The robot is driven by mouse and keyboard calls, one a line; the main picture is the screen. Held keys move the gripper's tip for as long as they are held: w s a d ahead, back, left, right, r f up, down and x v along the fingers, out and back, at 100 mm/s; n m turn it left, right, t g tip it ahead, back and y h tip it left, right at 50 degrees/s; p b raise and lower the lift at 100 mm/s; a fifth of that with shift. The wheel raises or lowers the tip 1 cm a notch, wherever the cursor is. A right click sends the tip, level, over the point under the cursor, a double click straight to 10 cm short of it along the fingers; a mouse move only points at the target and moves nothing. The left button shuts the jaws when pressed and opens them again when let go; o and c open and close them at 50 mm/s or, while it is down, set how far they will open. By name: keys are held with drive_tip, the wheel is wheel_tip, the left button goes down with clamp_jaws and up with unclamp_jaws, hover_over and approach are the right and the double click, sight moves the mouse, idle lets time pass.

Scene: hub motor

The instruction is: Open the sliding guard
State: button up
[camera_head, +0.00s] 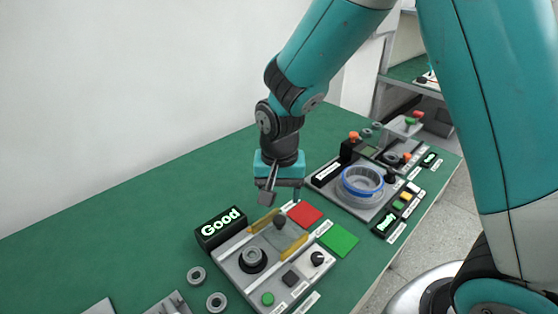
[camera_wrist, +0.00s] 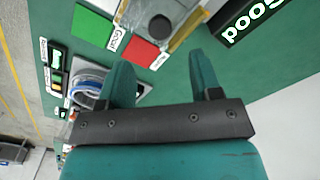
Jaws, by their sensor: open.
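The sliding guard (camera_head: 293,238) appears as a clear panel with a dark round knob (camera_head: 280,222), set between two yellow rails (camera_head: 293,247) on a grey station. My gripper (camera_head: 282,198) is open and empty, pointing down above the far end of the station, apart from the knob. In the wrist view the gripper (camera_wrist: 158,65) shows two spread fingers, with the knob (camera_wrist: 160,27) beyond them at the top.
A black "Good" display (camera_head: 221,227) stands left of the station. Red (camera_head: 305,214) and green (camera_head: 338,239) pads lie to its right. A second station with a blue-rimmed ring (camera_head: 362,181) is farther right. Loose grey rings (camera_head: 196,275) lie in front. The green table is clear at left.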

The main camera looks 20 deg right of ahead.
wheel_tip(320, 180, up, 10)
idle(0.3)
drive_tip(key=shift+f, duration=0.1)
drive_tip(key=s+a+r+n+y, duration=0.2)
drive_tip(key=s+n, duration=0.4)
drive_tip(key=s, duration=0.3)
drive_tip(key=s+a+r+n+y, duration=0.1)
drive_tip(key=s+r+n+y, duration=0.1)
drive_tip(key=s+n, duration=0.4)
drive_tip(key=s+r, duration=0.1)
drive_tip(key=s, duration=0.2)
drive_tip(key=shift+s+a+r, duration=0.25)
drive_tip(key=shift+s+a, duration=0.1)
drive_tip(key=shift+a, duration=0.05)
